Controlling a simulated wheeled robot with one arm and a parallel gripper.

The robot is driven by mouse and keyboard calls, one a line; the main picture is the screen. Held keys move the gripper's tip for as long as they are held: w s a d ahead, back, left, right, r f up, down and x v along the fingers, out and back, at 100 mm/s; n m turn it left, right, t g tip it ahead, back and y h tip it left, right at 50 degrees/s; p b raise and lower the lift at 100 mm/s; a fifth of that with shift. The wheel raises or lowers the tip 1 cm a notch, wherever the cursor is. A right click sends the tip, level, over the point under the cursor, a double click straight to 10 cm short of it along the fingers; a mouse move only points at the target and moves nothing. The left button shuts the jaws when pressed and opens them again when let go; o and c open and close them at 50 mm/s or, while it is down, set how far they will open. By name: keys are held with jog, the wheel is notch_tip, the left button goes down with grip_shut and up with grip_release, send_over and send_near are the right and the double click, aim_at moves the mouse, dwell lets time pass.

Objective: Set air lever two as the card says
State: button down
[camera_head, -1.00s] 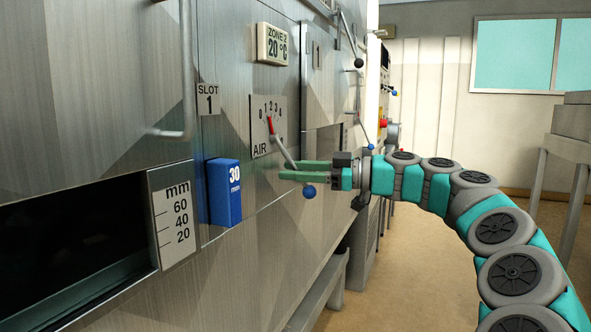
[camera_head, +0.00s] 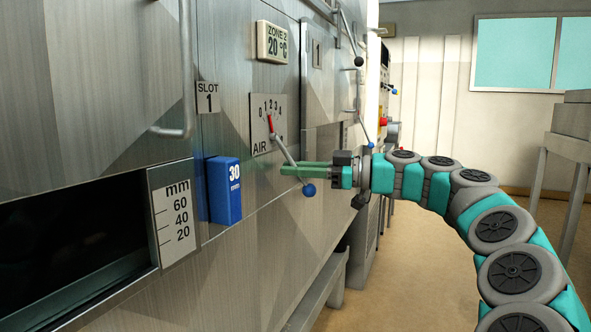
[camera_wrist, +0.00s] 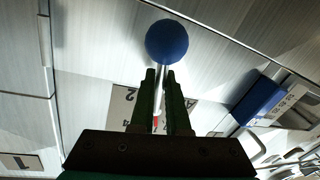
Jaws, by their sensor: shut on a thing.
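The air lever (camera_head: 284,150) is a thin metal rod with a blue ball (camera_head: 309,190) at its lower end. My gripper (camera_head: 286,170) has green fingers shut on the lever rod, just above the ball. In the wrist view, the rod passes between the fingertips (camera_wrist: 160,72), with the blue ball (camera_wrist: 167,41) just beyond them. No card with a setting can be made out.
A blue 30 mm block (camera_head: 224,191) stands left of the dial, beside the mm scale (camera_head: 172,215) and a dark slot opening. A ZONE 2 20 °C display (camera_head: 272,43) is above. More levers are farther along the panel.

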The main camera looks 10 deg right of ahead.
jog(key=shift+s+a+f, duration=0.1)
dwell(0.9)
jog(key=m, duration=0.1)
jog(key=s+m+b, duration=0.1)
jog(key=a+m+b, duration=0.1)
jog(key=shift+s+f+t, duration=0.25)
jog(key=shift+s+t, duration=0.05)
jog(key=shift+s, duration=0.05)
jog(key=shift+s+a+r+m+t+y+b, duration=0.1)
jog(key=shift+s+a+m+t+y+b, duration=0.2)
jog(key=shift+m, duration=0.6)
jog(key=shift+s+a+r+m+t+h+b, duration=0.15)
jog(key=shift+s+a+m, duration=0.25)
jog(key=shift+m, duration=0.5)
jog(key=shift+s+a+r+m+t+y+b, duration=0.1)
jog(key=shift+s+a+m+y+b, duration=0.25)
jog(key=shift+m, duration=0.55)
jog(key=shift+s+d, duration=0.1)
jog(key=shift+d, duration=0.05)
jog(key=c, duration=0.9)
grip_release()
